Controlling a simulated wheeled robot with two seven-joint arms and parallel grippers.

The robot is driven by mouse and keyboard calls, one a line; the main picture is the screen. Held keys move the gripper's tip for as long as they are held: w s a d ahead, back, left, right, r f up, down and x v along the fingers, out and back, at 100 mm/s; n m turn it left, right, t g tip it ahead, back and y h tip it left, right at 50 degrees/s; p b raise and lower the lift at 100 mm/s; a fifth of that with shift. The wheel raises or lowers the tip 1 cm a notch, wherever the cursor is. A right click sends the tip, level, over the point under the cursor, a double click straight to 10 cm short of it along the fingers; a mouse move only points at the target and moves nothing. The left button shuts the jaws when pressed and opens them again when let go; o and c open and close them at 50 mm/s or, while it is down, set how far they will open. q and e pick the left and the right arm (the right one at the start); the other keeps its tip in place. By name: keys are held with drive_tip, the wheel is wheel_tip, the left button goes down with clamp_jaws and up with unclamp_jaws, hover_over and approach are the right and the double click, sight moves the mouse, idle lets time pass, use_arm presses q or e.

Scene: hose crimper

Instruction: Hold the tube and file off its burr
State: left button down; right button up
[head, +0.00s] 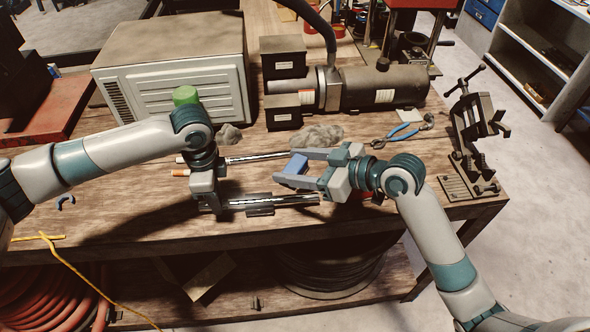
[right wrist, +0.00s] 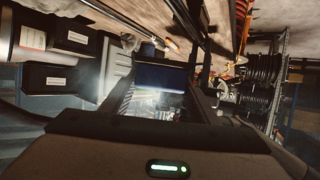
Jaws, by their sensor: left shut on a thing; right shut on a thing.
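My left gripper (head: 212,199) is shut on a shiny metal tube (head: 290,200) near its left end. The tube lies crosswise near the table's front, its right end below my right gripper. A short dark piece (head: 261,211) sits along its underside; I cannot tell whether it is a support. My right gripper (head: 294,169) is shut on a blue block (head: 296,164), also between the fingers in the right wrist view (right wrist: 160,77). I cannot tell whether this is the file or its handle. The block appears apart from the tube. A thin metal rod (head: 255,157) lies behind.
Orange-tipped pieces (head: 181,173) lie left of my left gripper. Grey wool (head: 322,134), blue pliers (head: 403,131) and a dark clamp stand (head: 468,145) are behind and right. A beige metal box (head: 175,75) and a motor unit (head: 370,87) fill the back.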

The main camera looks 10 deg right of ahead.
idle(0.4)
use_arm(q)
drive_tip(key=c, duration=1.5)
unclamp_jaws()
wheel_tip(320, 180, up, 12)
drive_tip(key=shift+d+f, duration=0.1)
use_arm(e)
drive_tip(key=shift+d, duration=0.1)
